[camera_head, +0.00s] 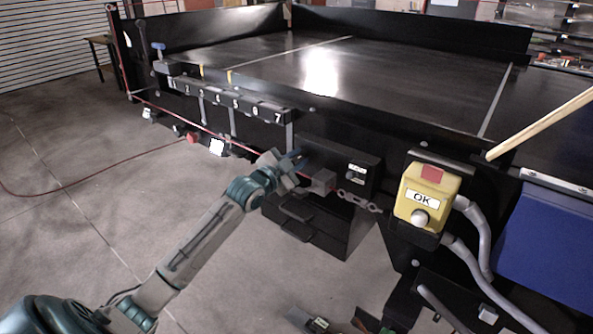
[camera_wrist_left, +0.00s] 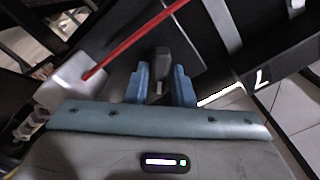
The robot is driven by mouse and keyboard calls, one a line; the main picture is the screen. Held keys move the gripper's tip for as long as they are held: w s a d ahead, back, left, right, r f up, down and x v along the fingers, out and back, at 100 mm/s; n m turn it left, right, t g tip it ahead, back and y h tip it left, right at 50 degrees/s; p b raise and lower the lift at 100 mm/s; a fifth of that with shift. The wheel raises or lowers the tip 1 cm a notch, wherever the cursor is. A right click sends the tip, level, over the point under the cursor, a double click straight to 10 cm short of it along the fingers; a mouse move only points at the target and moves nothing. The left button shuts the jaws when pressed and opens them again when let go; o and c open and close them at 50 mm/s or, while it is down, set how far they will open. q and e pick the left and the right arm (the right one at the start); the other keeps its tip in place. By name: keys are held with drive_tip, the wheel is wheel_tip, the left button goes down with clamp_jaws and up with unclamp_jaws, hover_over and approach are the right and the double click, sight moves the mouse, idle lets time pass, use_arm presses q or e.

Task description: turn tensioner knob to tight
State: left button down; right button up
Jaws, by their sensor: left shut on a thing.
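My left gripper (camera_head: 292,161) reaches in from the lower left to the front side of the black conveyor, by the left end of a black box. In the left wrist view, the blue fingers of the left gripper (camera_wrist_left: 161,88) are shut on a dark grey knob (camera_wrist_left: 162,58), which sits between their tips. It looks like the tensioner knob. In the head view the gripper hides the knob, and I cannot read its setting. My right gripper is not seen.
The black conveyor (camera_head: 400,65) fills the back, with a numbered strip (camera_head: 225,103) along its side. A yellow OK box (camera_head: 425,195) stands right of the gripper, and a blue panel (camera_head: 550,245) farther right. A red cord (camera_wrist_left: 135,40) passes close to the fingers. The floor at left is mostly clear.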

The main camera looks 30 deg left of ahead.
use_arm(q)
drive_tip(key=shift+f+m+b, duration=0.25)
drive_tip(key=shift+m+b, duration=0.45)
drive_tip(key=shift+m, duration=0.3)
drive_tip(key=shift+m+b, duration=0.6)
drive_tip(key=shift+m, duration=0.3)
drive_tip(key=shift+d+m+b, duration=0.1)
drive_tip(key=shift+m+b, duration=0.55)
drive_tip(key=shift+m, duration=0.55)
drive_tip(key=shift+m+b, duration=0.35)
drive_tip(key=shift+m, duration=1.25)
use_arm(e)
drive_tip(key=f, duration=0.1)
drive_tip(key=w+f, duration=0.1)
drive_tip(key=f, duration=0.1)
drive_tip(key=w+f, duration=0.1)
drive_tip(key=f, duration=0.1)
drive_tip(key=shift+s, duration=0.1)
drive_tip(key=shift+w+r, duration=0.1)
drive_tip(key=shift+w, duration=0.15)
